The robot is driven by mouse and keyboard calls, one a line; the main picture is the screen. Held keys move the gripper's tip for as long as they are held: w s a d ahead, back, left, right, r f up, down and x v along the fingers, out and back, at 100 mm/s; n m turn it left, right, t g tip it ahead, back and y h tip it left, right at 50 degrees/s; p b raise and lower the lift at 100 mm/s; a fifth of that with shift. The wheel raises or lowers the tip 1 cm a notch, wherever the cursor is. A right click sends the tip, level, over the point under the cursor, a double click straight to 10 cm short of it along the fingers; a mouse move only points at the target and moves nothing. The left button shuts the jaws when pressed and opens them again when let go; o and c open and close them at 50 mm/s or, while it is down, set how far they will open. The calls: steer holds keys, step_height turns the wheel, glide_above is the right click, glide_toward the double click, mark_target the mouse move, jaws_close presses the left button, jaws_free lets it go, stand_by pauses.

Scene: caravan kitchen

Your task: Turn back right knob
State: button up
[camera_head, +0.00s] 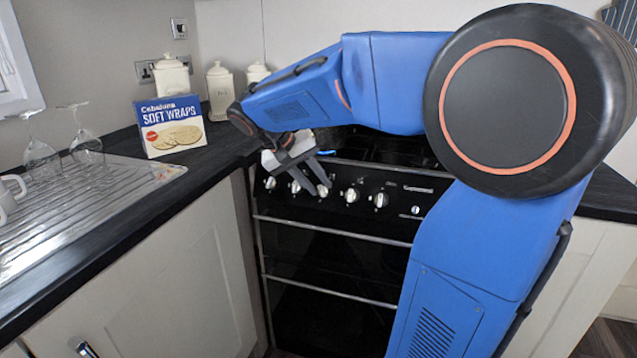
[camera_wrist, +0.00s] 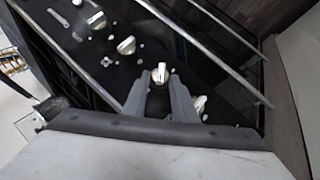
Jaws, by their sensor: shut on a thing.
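The black cooker (camera_head: 330,235) has a row of silver-white knobs on its front panel. My gripper (camera_head: 323,189) reaches down to the panel from the upper left. Its two grey fingers are shut on the third visible knob from the left (camera_head: 322,191). In the wrist view, this knob (camera_wrist: 160,73) shows between the fingertips of my gripper (camera_wrist: 160,85). Two knobs to its right (camera_head: 351,195) (camera_head: 380,200) are free. Two more stand to its left (camera_head: 295,187) (camera_head: 270,183). Which burner each knob serves cannot be read.
Oven handle rails (camera_wrist: 205,50) run below the panel. My arm hides much of the hob. A blue Soft Wraps box (camera_head: 170,126), white canisters (camera_head: 220,85) and upturned glasses (camera_head: 40,152) stand on the left worktop, beside a metal drainer (camera_head: 75,200).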

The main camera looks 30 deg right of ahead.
steer(key=shift+w+a+f+n+g+h, duration=0.1)
steer(key=shift+a+f+n+g+h, duration=0.2)
steer(key=shift+n+h, duration=0.95)
steer(key=shift+a+f+n+g+h, duration=0.15)
steer(key=shift+f+n+h, duration=0.2)
steer(key=shift+n+h, duration=0.9)
steer(key=shift+w+a+f+n+g+h, duration=0.1)
steer(key=shift+a+f+n+g+h, duration=0.2)
steer(key=shift+n+h, duration=0.95)
steer(key=shift+n, duration=0.45)
steer(key=o, duration=1)
step_height(320, 180, up, 10)
steer(key=shift+d, duration=0.1)
